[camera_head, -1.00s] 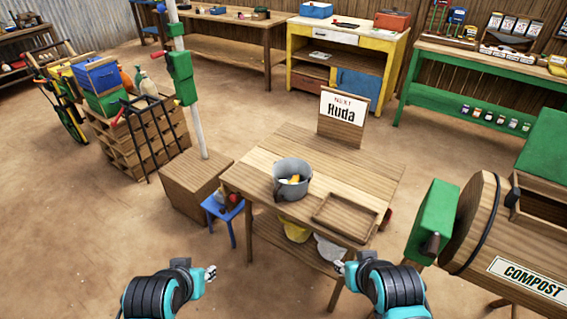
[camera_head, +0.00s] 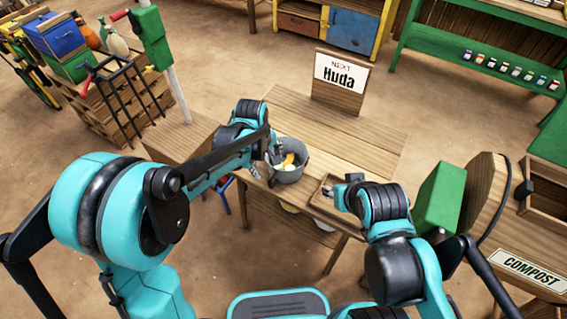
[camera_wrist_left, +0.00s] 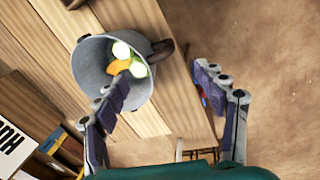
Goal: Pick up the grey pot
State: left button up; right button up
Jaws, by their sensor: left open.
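The grey pot (camera_head: 291,177) stands on the wooden table (camera_head: 340,143), with white, orange and green bits inside. It also shows in the left wrist view (camera_wrist_left: 92,58), its dark handle (camera_wrist_left: 161,52) on the side toward the table edge. My left gripper (camera_head: 263,174) is at the pot's left side. In the left wrist view its open fingers (camera_wrist_left: 160,76) lie either side of the handle's line; one finger overlaps the pot's mouth in the picture. I cannot tell whether it touches. My right gripper (camera_head: 341,195) is over the tray area, its fingers too small to read.
A shallow wooden tray (camera_head: 320,193) sits right of the pot, partly hidden by my right arm. A name sign (camera_head: 339,82) stands at the table's back. A compost drum (camera_head: 482,200) with a green box (camera_head: 437,198) is at the right. The table's back part is clear.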

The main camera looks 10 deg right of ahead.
aim_at(272, 175)
pick_arm(q)
jog(key=shift+g, duration=0.3)
jog(key=f, duration=0.1)
jog(key=d+f, duration=0.1)
jog(key=f+b, duration=0.1)
jog(key=f, duration=0.1)
jog(key=shift+w+d, duration=0.25)
jog(key=shift+d, duration=0.05)
notch_tip(272, 175, down, 5)
jog(key=b, duration=0.2)
jog(key=shift+w+f+b, duration=0.1)
jog(key=shift+f+b, duration=0.1)
jog(key=shift+b, duration=0.2)
jog(key=shift+r, duration=0.1)
